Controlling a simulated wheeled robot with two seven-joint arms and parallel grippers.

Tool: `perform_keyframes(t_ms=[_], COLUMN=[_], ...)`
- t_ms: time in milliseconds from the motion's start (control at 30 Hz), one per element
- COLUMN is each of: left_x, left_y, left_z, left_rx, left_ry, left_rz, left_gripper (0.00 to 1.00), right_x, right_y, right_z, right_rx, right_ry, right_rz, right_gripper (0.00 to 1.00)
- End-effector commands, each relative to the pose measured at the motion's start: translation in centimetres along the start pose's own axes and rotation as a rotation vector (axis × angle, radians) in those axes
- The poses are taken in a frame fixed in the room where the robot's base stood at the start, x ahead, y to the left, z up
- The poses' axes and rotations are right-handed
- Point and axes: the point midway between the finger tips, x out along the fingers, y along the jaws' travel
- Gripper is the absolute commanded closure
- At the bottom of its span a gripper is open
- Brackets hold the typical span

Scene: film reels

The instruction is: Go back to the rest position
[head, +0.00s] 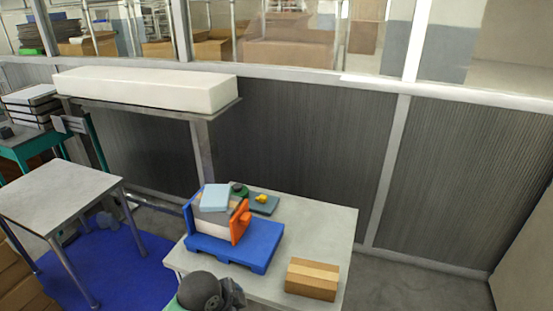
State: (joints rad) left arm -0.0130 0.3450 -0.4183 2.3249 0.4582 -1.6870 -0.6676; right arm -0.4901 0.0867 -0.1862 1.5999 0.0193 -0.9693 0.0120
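Neither of my grippers shows in the head view. The work table (325,222) stands at the lower middle. On it is a blue pallet-like stand (245,250) with an upright blue back. A light-blue flat box (214,197) lies tilted on top of the load there, and an orange upright piece (240,222) stands at its right side. Behind them are a dark round piece (239,189), a small yellow piece (261,198) and a dark teal flat piece (266,206). I cannot tell if any is a film reel.
A brown striped block (312,279) sits near the table's front right. A dark rounded shape (200,290) covers the front left edge; I cannot tell what it is. A bare table (58,190) stands left. A long white block (145,88) rests on a shelf behind.

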Motion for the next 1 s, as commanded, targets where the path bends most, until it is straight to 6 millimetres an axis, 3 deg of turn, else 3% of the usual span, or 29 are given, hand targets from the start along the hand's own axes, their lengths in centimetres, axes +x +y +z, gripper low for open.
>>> perform_keyframes(t_ms=[500, 700, 1000], left_x=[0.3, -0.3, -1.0], left_y=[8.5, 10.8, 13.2], left_z=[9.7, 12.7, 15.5], left_rx=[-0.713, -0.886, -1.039], left_ry=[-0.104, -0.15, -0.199], left_rz=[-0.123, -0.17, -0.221], left_gripper=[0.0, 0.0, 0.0], right_x=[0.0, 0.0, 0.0], right_y=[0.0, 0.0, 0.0], right_z=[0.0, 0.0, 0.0], right_rx=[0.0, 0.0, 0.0], right_ry=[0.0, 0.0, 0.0], right_rz=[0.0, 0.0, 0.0], right_gripper=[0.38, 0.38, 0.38])
